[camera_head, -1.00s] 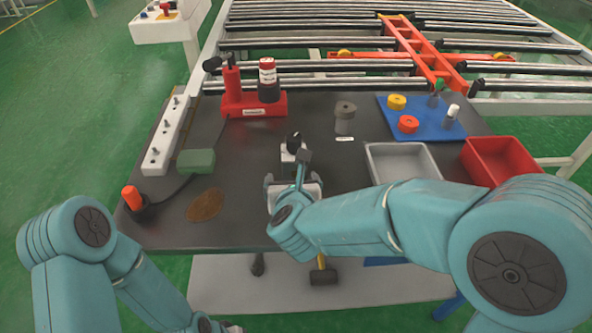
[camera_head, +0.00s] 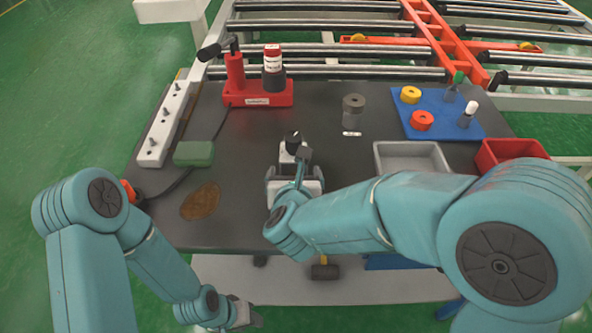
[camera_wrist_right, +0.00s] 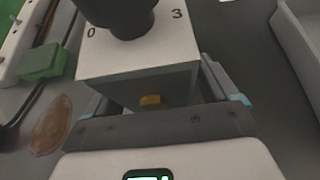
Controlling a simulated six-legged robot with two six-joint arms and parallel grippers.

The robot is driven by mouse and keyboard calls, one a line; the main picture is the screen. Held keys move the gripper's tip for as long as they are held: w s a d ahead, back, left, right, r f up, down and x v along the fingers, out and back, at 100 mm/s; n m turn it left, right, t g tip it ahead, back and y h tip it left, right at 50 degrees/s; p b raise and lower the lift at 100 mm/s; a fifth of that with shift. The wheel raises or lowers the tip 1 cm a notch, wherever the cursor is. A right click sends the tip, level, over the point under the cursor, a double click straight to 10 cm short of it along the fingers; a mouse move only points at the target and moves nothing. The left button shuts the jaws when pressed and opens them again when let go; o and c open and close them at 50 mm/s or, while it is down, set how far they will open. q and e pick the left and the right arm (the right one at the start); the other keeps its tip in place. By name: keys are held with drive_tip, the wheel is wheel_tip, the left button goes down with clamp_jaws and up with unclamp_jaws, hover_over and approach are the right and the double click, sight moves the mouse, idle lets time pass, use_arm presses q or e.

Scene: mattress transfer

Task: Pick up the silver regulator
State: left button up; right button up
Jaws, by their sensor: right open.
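The silver regulator (camera_head: 290,155) is a small box with a black knob on top, standing on the dark table. In the right wrist view the regulator (camera_wrist_right: 138,72) shows its top marked 0 and 3, and a small yellow-orange part on its near face. My right gripper (camera_head: 295,176) is open at the regulator's near side. Its fingers (camera_wrist_right: 160,96) reach along both sides of the box; whether they touch it is unclear. My left gripper (camera_head: 243,313) is low, off the table's front edge, and its jaws are too small to read.
A red stand (camera_head: 258,95) with a canister is behind left. A grey knob-like cylinder (camera_head: 352,108), a blue mat (camera_head: 447,128), a grey tray (camera_head: 410,146) and a red bin (camera_head: 510,150) lie to the right. A green block (camera_head: 194,154) and brown patch (camera_head: 200,201) are left.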

drive_tip(key=shift+a, duration=0.1)
drive_tip(key=shift+s, duration=0.1)
drive_tip(key=c, duration=1.4)
drive_tip(key=shift+r, duration=0.1)
clamp_jaws()
drive_tip(key=shift+r, duration=0.1)
wheel_tip(320, 180, up, 20)
drive_tip(key=p, duration=0.5)
drive_tip(key=shift+f, duration=0.3)
drive_tip(key=shift+f+b, duration=0.35)
drive_tip(key=shift+b, duration=0.1)
